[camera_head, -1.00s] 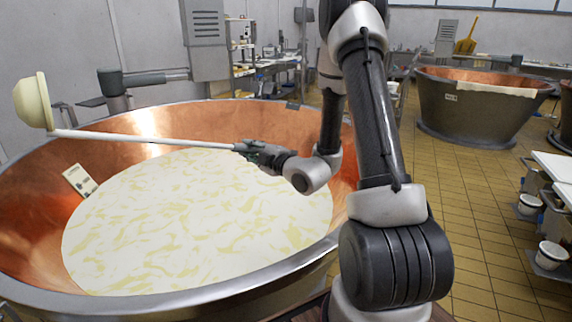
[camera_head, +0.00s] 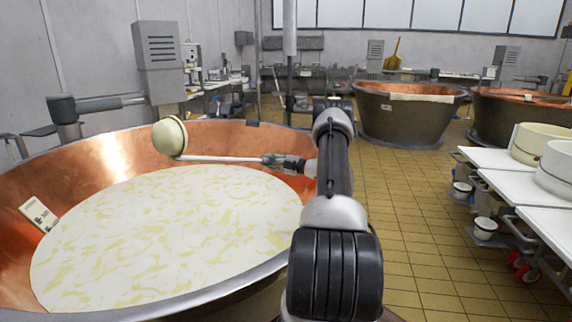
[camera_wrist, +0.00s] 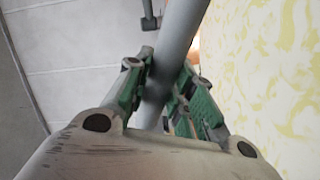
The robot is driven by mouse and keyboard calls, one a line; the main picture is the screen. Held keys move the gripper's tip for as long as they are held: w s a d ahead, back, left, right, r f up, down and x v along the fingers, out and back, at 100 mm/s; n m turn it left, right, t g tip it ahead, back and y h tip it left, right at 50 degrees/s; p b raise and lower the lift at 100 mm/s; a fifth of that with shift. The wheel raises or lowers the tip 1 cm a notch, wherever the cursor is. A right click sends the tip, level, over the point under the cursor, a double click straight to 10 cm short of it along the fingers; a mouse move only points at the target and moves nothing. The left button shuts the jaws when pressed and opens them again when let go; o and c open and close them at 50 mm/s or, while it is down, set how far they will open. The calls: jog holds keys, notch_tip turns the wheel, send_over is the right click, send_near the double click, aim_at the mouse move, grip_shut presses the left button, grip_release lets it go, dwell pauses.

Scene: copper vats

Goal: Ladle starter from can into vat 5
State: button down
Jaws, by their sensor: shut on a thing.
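My gripper (camera_head: 283,162) is shut on the pale handle of the ladle (camera_head: 170,137). The vat holds white liquid with yellow streaks (camera_head: 165,235). In the wrist view, the green fingers of my gripper (camera_wrist: 160,92) close around the grey handle (camera_wrist: 180,32), with the streaked liquid (camera_wrist: 270,60) to the right. What the bowl holds is hidden. I see no starter can and no readable vat number.
A white card (camera_head: 38,214) is on the vat's inner left wall. A grey cabinet (camera_head: 167,62) stands behind the vat. Two more vats (camera_head: 405,118) (camera_head: 520,122) stand at the back right. White tables (camera_head: 505,182) with cream tubs are at right. Tiled floor (camera_head: 420,210) between is clear.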

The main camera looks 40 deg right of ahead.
aim_at(279, 160)
jog(key=d, duration=0.2)
jog(key=s+d+f, duration=0.1)
jog(key=d, duration=0.1)
jog(key=s+d+f, duration=0.1)
jog(key=d, duration=0.2)
jog(key=shift+d+r, duration=0.15)
jog(key=s+a+r+n, duration=0.4)
jog(key=a+r, duration=0.6)
jog(key=r, duration=1.3)
jog(key=s+a+r+n, duration=0.5)
jog(key=a+r+n, duration=0.3)
jog(key=r, duration=1.6)
jog(key=s+a+r+n, duration=0.5)
jog(key=a+r, duration=0.9)
jog(key=r, duration=0.9)
jog(key=shift+a+r+n, duration=0.2)
jog(key=shift+a+n, duration=0.05)
jog(key=shift+n, duration=0.85)
jog(key=shift+s, duration=0.1)
